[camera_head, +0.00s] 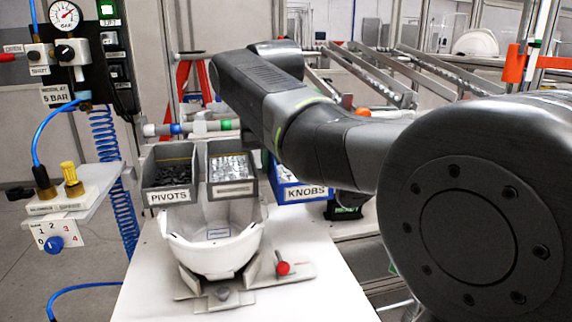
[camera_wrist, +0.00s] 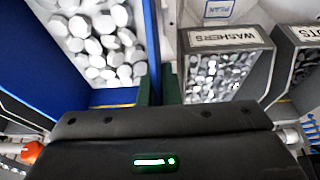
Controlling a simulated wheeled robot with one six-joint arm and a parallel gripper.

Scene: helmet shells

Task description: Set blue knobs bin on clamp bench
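The blue knobs bin (camera_head: 290,192), labelled KNOBS, is at the right end of the bin row in the head view, partly hidden behind my arm. In the wrist view the blue bin (camera_wrist: 101,97) fills the upper left and holds many whitish knobs. My gripper (camera_wrist: 158,85) has its two dark green fingers close together, one on each side of the bin's side wall, and looks shut on it. My fingers are hidden in the head view. The clamp bench (camera_head: 150,290) has a white top, with a white helmet shell (camera_head: 213,250) in its clamp.
A grey PIVOTS bin (camera_head: 169,197) and a grey washers bin (camera_head: 234,188) stand behind the helmet shell. The washers bin (camera_wrist: 225,38) is close beside my fingers in the wrist view. A red-knobbed clamp lever (camera_head: 283,268) rises from the bench. The bench's front left is clear.

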